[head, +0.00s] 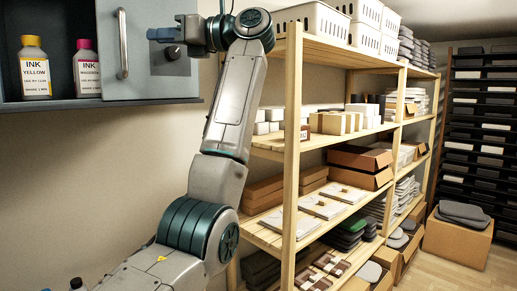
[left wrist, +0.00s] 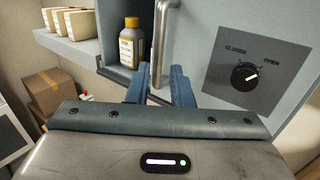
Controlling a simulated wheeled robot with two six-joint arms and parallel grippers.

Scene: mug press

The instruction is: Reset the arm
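My left gripper (head: 160,42) is beside the grey cabinet door (head: 150,75), to the right of its metal handle (head: 122,43) in the head view. In the left wrist view its two blue fingers (left wrist: 160,88) stand apart, and the handle (left wrist: 163,40) shows beyond and between them. The head view shows a gap between fingers and handle, so the gripper looks open and empty. The door stands part way across the cabinet, leaving its left side open. A round knob (left wrist: 245,77) beside CLOSED and OPEN labels has its mark pointing toward OPEN. My right gripper is not in view.
A yellow ink bottle (head: 35,68) and a magenta ink bottle (head: 87,68) stand in the cabinet. A wooden shelf rack (head: 292,150) with boxes and white bins stands close to the right of my left arm. Cardboard boxes (left wrist: 52,92) show at left in the wrist view.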

